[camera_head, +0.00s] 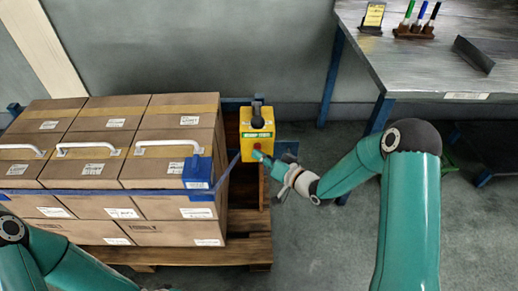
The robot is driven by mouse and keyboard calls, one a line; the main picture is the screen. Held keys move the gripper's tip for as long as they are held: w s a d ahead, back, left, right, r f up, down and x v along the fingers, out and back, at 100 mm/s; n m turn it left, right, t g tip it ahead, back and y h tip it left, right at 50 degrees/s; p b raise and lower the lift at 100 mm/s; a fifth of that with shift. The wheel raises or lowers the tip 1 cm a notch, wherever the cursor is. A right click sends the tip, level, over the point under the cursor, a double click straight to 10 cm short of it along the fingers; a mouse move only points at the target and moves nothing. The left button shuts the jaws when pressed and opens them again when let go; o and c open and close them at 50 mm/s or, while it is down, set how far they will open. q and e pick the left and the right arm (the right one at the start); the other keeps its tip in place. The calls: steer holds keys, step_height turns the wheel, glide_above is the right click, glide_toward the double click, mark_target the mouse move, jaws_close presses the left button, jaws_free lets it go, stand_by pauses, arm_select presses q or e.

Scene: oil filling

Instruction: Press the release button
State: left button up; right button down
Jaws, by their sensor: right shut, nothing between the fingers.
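A yellow box (256,122) with a black part on top and a green label stands at the right side of the stacked cartons. A small red button (257,146) shows on the lower part of its face. My right gripper (262,157) is shut and empty, its tips pointing left at the box, just below the red button. Whether the tips touch the box or button I cannot tell. My left arm comes in at the lower left, and its gripper is out of the picture.
Cartons (83,148) with white handles and a blue strap (118,191) stand on a wooden pallet (247,250) at left. A grey table (430,55) with marker pens (420,15) is at upper right. Clear floor lies between the pallet and my right arm.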

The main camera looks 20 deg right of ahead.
steer(key=shift+w+d, duration=0.15)
steer(key=shift+w, duration=0.4)
stand_by(0.8)
stand_by(0.3)
steer(key=shift+s+a+b, duration=0.25)
steer(key=shift+s+b, duration=0.15)
steer(key=shift+s, duration=0.55)
steer(key=shift+s+a+b, duration=0.2)
steer(key=shift+s+a, duration=0.05)
steer(key=shift+s, duration=0.55)
steer(key=shift+s+a+b, duration=0.15)
steer(key=shift+s+a, duration=0.05)
steer(key=shift+s, duration=0.6)
steer(key=shift+s+a+b, duration=0.2)
steer(key=shift+s+a, duration=0.05)
steer(key=shift+s, duration=0.55)
